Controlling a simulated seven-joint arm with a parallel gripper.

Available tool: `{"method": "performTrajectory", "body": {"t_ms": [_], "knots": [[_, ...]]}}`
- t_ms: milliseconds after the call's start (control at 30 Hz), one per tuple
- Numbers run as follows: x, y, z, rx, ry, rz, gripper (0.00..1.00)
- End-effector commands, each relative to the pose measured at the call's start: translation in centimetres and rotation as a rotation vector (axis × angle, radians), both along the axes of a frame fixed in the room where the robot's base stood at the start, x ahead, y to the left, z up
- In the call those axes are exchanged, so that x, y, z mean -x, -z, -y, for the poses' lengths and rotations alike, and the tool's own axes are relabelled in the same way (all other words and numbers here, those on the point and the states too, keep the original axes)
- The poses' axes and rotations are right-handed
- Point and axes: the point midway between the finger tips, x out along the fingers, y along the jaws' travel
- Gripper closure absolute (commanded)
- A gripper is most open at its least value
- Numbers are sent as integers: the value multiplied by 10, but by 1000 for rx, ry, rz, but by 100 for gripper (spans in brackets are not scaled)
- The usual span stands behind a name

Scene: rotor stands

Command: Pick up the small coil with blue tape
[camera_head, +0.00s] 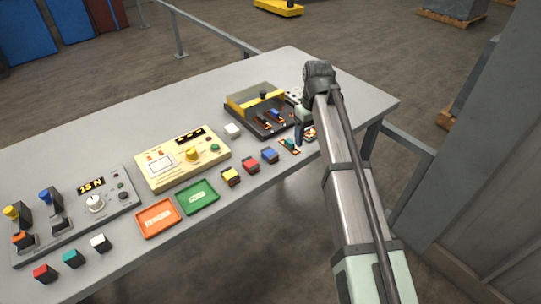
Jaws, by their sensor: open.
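A row of small coils lies along the table's front edge. The small block with blue tape (270,155) is one of them, between a red one (250,166) and a teal item (289,145) on a copper-coloured piece. A yellow one (230,175) is at the row's left end. My gripper (300,135) is open and points down at the right part of the row, right of the blue-taped coil and close to the teal item. My arm hides part of the row's right end. I cannot tell whether the fingertips touch anything.
A dark stand with a yellow bar (262,117) is behind the row. A cream meter box (183,157), an orange tray (158,219), a green tray (198,197) and a grey control panel (75,217) stand to the left. The back of the table (190,90) is clear.

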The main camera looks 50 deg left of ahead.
Motion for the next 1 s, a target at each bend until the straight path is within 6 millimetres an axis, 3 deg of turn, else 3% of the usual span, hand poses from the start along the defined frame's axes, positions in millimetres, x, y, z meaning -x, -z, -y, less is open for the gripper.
{"method": "performTrajectory", "body": {"t_ms": [33,200,400,533,800,1000], "knots": [[16,-16,-21,-2,-42,1,30],[61,-51,-58,0,-145,0,30],[87,-69,-74,1,-198,0,30],[90,-59,-75,2,-204,-1,30],[90,-13,-74,3,-202,-1,30],[89,10,-75,2,-202,-1,30]]}}
